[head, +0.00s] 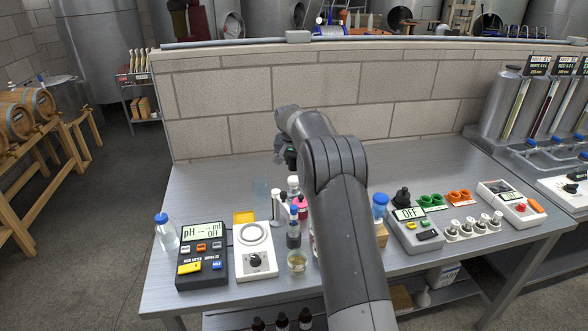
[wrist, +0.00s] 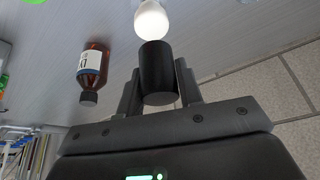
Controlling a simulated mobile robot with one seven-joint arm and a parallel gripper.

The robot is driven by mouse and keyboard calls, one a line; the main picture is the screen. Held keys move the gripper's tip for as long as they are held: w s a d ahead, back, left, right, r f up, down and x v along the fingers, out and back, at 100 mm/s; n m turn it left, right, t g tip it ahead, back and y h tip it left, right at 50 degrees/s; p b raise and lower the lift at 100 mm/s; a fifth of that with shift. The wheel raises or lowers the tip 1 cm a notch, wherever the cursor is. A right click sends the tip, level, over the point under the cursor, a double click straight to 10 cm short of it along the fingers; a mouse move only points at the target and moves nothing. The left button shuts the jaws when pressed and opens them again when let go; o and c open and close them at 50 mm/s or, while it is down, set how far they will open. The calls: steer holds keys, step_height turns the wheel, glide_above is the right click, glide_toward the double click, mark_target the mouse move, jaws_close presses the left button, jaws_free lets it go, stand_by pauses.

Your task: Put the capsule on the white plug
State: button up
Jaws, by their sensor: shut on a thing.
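In the wrist view my gripper (wrist: 159,88) is shut on a black cylinder, the capsule (wrist: 157,66), with one finger on each side. A round, bright white thing, which looks like the white plug (wrist: 151,20), lies right beyond the capsule's far end. The two meet in the picture, but I cannot tell whether they touch. In the head view my gripper (head: 291,157) is small and dark at the end of my arm, above the back of the bench. A white-topped item (head: 293,184) stands just below it. The capsule is not clear there.
An amber bottle (wrist: 91,68) with a black cap is beside the capsule. On the bench (head: 215,180) are a pH meter (head: 202,255), a stirrer (head: 255,257), a pink bottle (head: 300,206) and a second meter (head: 413,231). A block wall (head: 230,100) rises behind. The back left is clear.

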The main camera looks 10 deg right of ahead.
mark_target(294, 176)
steer(key=shift+f, duration=1.75)
steer(key=shift+f, duration=0.15)
steer(key=o, duration=0.6)
